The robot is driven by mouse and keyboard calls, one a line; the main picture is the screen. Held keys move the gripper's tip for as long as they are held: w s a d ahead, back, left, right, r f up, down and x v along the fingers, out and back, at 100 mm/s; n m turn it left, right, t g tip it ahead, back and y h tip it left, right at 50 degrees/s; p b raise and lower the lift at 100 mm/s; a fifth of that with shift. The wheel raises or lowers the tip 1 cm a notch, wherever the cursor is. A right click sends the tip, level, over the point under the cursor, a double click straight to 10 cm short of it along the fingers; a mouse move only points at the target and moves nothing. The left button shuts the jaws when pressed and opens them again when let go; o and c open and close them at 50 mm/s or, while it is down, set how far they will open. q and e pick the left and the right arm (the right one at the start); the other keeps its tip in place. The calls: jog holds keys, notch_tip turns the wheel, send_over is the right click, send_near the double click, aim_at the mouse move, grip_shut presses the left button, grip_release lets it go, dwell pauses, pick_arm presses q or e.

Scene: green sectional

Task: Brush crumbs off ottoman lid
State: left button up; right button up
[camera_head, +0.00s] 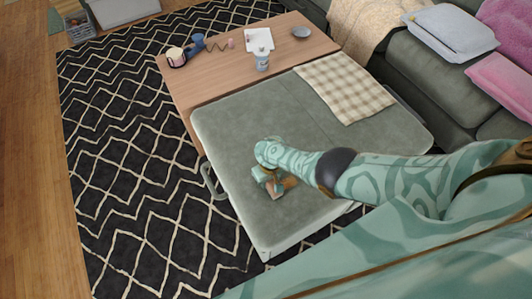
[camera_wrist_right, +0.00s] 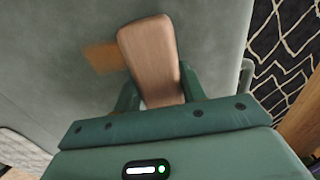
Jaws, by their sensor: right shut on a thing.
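The ottoman lid (camera_head: 230,130) is a wide grey-green cushioned top in the middle of the head view. My right gripper (camera_head: 270,183) is low over its front half. In the right wrist view the gripper (camera_wrist_right: 160,92) is shut on a wooden-backed brush (camera_wrist_right: 148,50), which shows as a small brown piece in the head view (camera_head: 289,183). A flat tan patch (camera_wrist_right: 102,57) shows beside the brush over the lid; I cannot tell whether it is crumbs. Whether the brush touches the lid is unclear. My left gripper is out of view.
A checked cloth (camera_head: 345,85) lies on the lid's far right part. A grey handle (camera_head: 212,182) sticks out at the ottoman's left side.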

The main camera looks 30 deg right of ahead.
aim_at(281, 179)
jog(key=shift+s+d+f, duration=0.15)
jog(key=shift+s+d, duration=0.1)
jog(key=shift+d, duration=0.05)
jog(key=d, duration=0.5)
jog(key=shift+d, duration=0.5)
jog(key=shift+w+d, duration=0.15)
jog(key=shift+d, duration=1)
jog(key=shift+w+d, duration=0.15)
jog(key=shift+d, duration=0.95)
jog(key=shift+a, duration=0.1)
jog(key=a, duration=0.4)
jog(key=shift+a, duration=1.05)
